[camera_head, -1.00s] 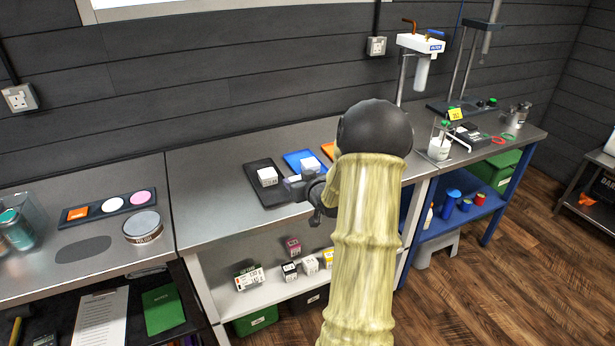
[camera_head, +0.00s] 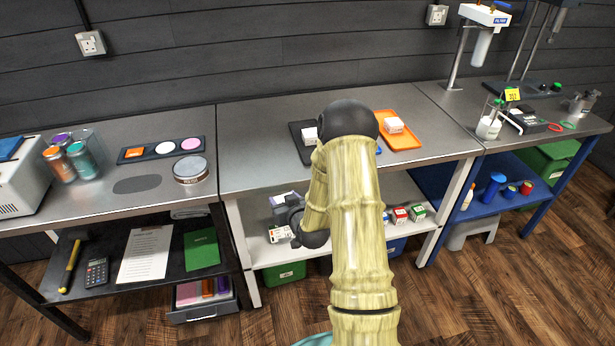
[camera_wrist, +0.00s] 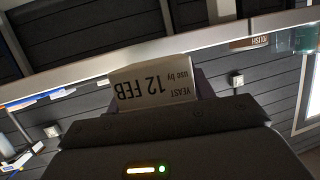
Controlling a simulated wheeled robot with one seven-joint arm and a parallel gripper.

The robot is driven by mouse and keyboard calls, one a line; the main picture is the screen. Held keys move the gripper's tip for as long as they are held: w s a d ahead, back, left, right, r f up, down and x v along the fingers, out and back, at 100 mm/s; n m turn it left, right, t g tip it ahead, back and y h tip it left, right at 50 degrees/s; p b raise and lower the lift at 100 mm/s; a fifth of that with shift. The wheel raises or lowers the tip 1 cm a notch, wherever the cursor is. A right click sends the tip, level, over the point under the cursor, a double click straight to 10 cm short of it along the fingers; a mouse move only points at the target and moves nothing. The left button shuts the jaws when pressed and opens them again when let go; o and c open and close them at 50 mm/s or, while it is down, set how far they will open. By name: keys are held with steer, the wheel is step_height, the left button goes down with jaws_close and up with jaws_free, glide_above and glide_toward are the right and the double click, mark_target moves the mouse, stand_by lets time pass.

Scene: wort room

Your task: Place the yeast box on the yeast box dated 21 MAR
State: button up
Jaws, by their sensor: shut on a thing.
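My gripper (camera_head: 286,208) is shut on a white yeast box (camera_wrist: 155,88). Its label reads "YEAST use by 12 FEB", upside down in the wrist view. In the head view, the gripper is in front of the middle bench, below its worktop edge and near the lower shelf. One white box (camera_head: 310,137) sits on the black tray (camera_head: 299,129), partly hidden by my arm. Another white box (camera_head: 393,125) sits on the orange tray (camera_head: 407,143). Their dates are too small to read, so I cannot tell which reads 21 MAR.
The lower shelf (camera_head: 253,218) holds several small boxes, including a red one (camera_head: 400,215). My arm hides most of the blue tray and the middle of that shelf. The worktop's front left is bare.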

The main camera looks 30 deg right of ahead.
steer(key=s+a+f, duration=0.6)
steer(key=a+f, duration=0.2)
steer(key=a, duration=0.3)
steer(key=shift+s+a+n, duration=0.15)
steer(key=shift+a+n, duration=0.15)
steer(key=shift+n, duration=0.1)
steer(key=shift+a+f, duration=0.1)
